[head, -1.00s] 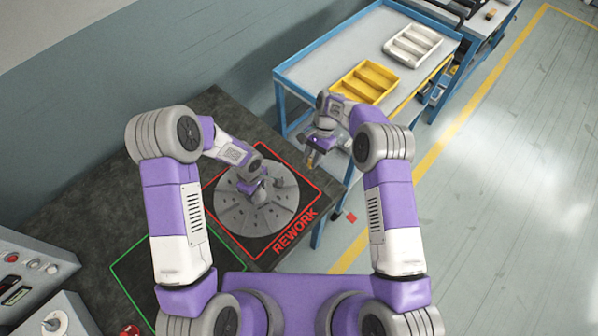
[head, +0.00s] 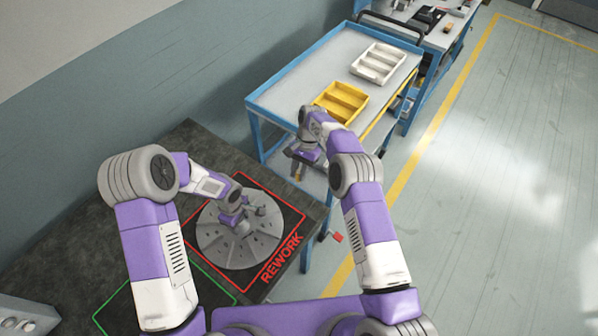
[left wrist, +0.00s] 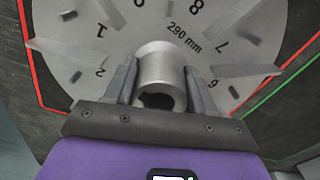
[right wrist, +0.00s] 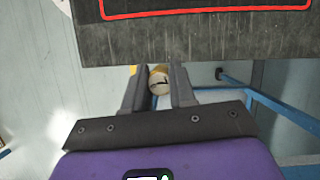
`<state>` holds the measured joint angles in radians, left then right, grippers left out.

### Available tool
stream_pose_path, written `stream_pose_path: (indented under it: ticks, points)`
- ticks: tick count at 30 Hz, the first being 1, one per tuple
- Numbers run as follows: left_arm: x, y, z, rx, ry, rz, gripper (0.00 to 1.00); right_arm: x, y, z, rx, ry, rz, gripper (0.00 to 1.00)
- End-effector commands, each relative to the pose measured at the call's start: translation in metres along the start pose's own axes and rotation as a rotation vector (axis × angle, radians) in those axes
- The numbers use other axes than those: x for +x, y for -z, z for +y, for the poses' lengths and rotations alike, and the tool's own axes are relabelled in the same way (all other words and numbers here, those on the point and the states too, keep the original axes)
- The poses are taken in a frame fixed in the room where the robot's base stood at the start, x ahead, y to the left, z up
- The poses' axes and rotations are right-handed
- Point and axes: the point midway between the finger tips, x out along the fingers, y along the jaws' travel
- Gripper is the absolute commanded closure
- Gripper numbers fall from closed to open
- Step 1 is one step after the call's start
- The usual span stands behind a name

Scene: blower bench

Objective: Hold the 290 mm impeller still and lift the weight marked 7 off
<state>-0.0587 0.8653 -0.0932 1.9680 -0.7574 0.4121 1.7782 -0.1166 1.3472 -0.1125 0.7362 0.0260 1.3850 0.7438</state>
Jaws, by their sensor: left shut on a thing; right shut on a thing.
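The grey 290 mm impeller (head: 262,243) lies flat inside the red REWORK square on the dark bench. In the left wrist view its disc (left wrist: 135,25) shows numbers, with 7 right of the hub. My left gripper (head: 236,219) is shut on its round hub (left wrist: 162,72). My right gripper (head: 298,176) is shut on a small brass-coloured weight (right wrist: 158,76), held clear of the impeller past the bench's right edge. The weight's end face carries a dark mark too small to read. My left gripper hides part of the impeller's middle.
A blue-framed trolley (head: 290,97) stands beyond the bench, carrying a yellow divided tray (head: 341,101) and a white divided tray (head: 378,63). A green-outlined area (head: 118,306) lies nearer on the bench. The floor to the right is clear.

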Motion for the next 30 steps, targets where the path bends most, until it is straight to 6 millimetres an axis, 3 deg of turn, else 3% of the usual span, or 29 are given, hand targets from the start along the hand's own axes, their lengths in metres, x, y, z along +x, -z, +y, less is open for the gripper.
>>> stream_pose_path:
  ticks: [1,30]
  points:
    - [0.005,-0.001,-0.006,-0.001,0.018,-0.004,1.0,-0.001,0.0,0.0,0.0,0.0,0.0,1.0]
    - [0.004,-0.001,-0.006,0.0,0.018,-0.004,1.0,-0.041,-0.017,0.0,0.0,0.0,0.0,1.0]
